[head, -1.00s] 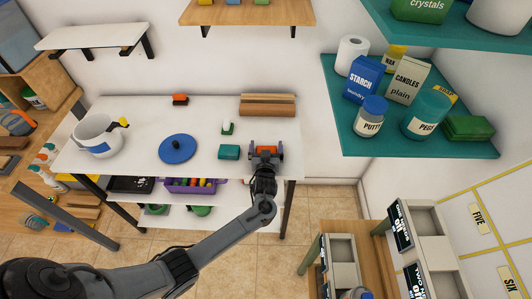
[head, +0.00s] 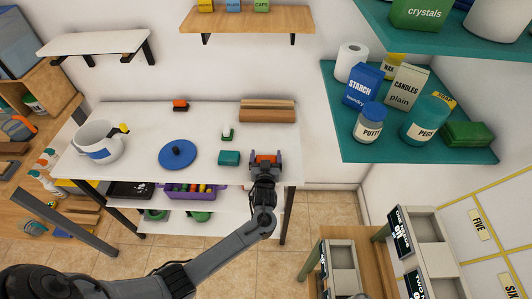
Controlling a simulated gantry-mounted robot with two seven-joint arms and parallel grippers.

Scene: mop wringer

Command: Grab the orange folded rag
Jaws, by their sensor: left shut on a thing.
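The orange folded rag (head: 266,159) is at the front right of the white table (head: 215,122). My left gripper (head: 266,162) reaches it from the front, with a finger on each side, and is shut on it. The gripper hides part of the rag, and I cannot tell whether the rag is lifted off the table. My right gripper is not in view.
A teal block (head: 229,158) lies close to the left of the gripper. A blue disc with a knob (head: 177,154), a white bucket (head: 99,142) and wooden blocks (head: 267,111) are also on the table. A teal shelf (head: 400,145) with boxes and jars is at the right.

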